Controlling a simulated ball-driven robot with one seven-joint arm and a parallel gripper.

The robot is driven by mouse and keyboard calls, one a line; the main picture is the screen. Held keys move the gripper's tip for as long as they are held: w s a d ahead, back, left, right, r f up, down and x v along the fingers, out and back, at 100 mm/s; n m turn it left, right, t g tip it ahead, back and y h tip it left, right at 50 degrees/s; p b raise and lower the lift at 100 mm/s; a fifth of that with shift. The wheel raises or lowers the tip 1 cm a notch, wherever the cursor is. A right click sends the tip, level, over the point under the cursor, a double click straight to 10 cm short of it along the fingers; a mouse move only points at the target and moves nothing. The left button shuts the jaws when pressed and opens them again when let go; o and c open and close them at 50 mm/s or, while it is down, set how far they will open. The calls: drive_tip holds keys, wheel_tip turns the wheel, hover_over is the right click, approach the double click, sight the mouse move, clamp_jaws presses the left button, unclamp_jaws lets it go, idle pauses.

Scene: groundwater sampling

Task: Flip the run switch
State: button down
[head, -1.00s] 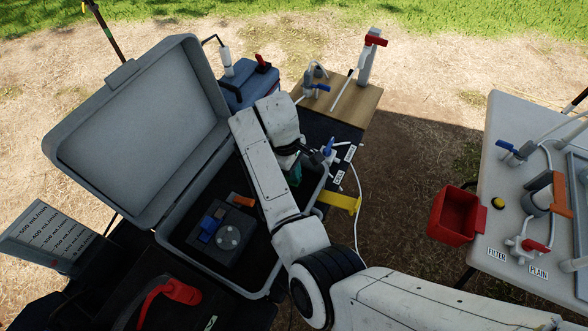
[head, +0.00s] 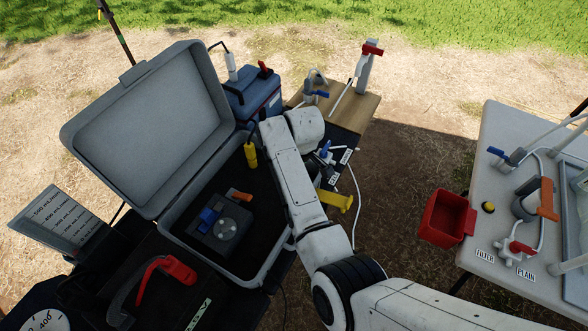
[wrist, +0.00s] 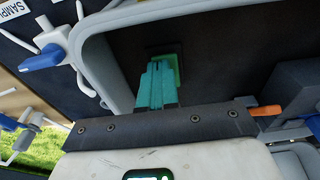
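A dark control box (head: 218,228) sits inside the open grey case. It has a blue block (head: 207,217), a grey round dial (head: 226,228) and an orange lever-like part (head: 240,196), which may be the run switch; no label is readable. The orange part also shows at the right in the wrist view (wrist: 267,110). My gripper (wrist: 160,75) has teal fingers, close together with no object visible between them. They are over the dark case interior, to the left of the orange part and apart from it. In the head view my arm hides the gripper.
The case lid (head: 150,125) stands open at the left. A yellow cylinder (head: 250,155) stands near the case's back edge. A yellow bar (head: 335,200) is just right of the case. A red bin (head: 446,218) hangs beside the right table (head: 480,190).

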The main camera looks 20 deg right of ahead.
drive_tip(key=shift+s+a+f, duration=0.1)
drive_tip(key=shift+s+f, duration=0.05)
drive_tip(key=shift+f, duration=0.45)
drive_tip(key=shift+w+a+r+b, duration=0.1)
drive_tip(key=shift+w+a+b, duration=0.1)
drive_tip(key=shift+w+b, duration=0.2)
drive_tip(key=shift+a, duration=0.1)
drive_tip(key=shift+w+a+r, duration=0.1)
drive_tip(key=shift+r+p, duration=0.6)
drive_tip(key=shift+p, duration=0.1)
wheel_tip(320, 180, up, 14)
drive_tip(key=s+d+p, duration=0.1)
drive_tip(key=p, duration=0.1)
drive_tip(key=shift+s+d+f, duration=0.15)
drive_tip(key=shift+d, duration=0.25)
